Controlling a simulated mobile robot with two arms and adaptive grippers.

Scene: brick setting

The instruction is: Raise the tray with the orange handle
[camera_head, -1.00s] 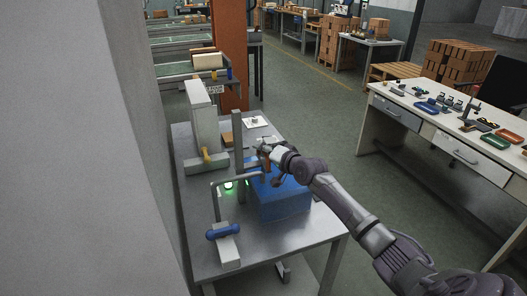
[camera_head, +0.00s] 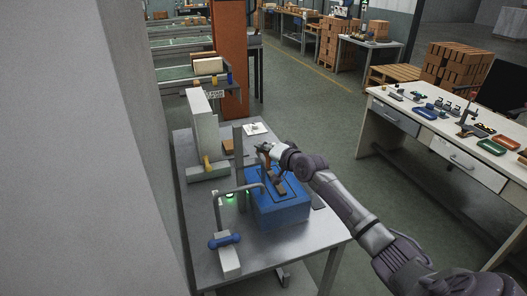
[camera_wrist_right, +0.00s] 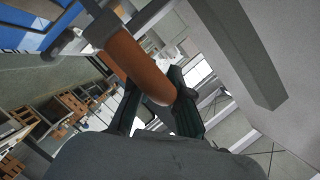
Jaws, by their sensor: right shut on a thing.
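A blue box-like tray (camera_head: 283,214) stands on the grey metal table, with a grey bar running across its top. My right gripper (camera_head: 263,156) is above the tray's far left part, with its arm coming in from the lower right. In the right wrist view an orange handle (camera_wrist_right: 138,66) on a grey bracket runs between the dark fingers of my right gripper (camera_wrist_right: 160,108), which is shut on it. In the head view the handle is mostly hidden by the gripper. My left gripper is not in view.
A grey post and bent bar (camera_head: 239,160) stand left of the tray, close to my gripper. A blue-handled lever (camera_head: 224,240) is at the table's near left. A white upright block (camera_head: 205,120) stands behind. A white workbench (camera_head: 450,141) with small parts is at the right.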

